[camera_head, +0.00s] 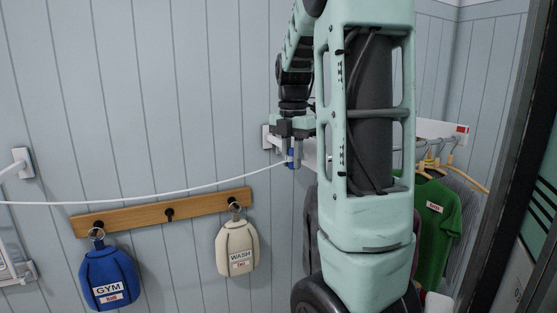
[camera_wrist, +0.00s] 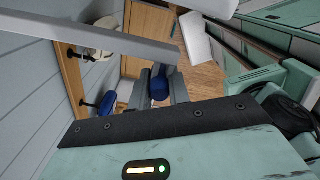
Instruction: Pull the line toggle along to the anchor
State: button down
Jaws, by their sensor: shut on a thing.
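My gripper (camera_head: 292,148) is high in front of the panelled wall, shut on the small blue toggle (camera_head: 291,160), whose lower part shows below the fingers. In the wrist view the blue toggle (camera_wrist: 160,88) sits between the two grey fingers of my gripper (camera_wrist: 162,84). A white line (camera_head: 150,193) sags from the left picture edge up to the toggle. A white wall bracket (camera_head: 267,137) stands just behind and left of my gripper; it may be the anchor, but I cannot tell for sure. My arm hides much of what lies to its right.
A wooden peg rail (camera_head: 165,211) holds a blue GYM bag (camera_head: 108,279) and a cream WASH bag (camera_head: 237,249) below the line. Another white bracket (camera_head: 22,162) is at far left. Clothes, including a green shirt (camera_head: 436,215), hang at right.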

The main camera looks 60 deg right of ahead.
jog(key=shift+s+d+r, duration=0.1)
jog(key=shift+s+d, duration=0.05)
jog(key=shift+d, duration=0.1)
jog(key=c, duration=1.3)
grip_release()
jog(key=shift+r, duration=0.35)
notch_tip(320, 180, up, 17)
jog(key=b, duration=0.2)
jog(key=shift+f, duration=0.2)
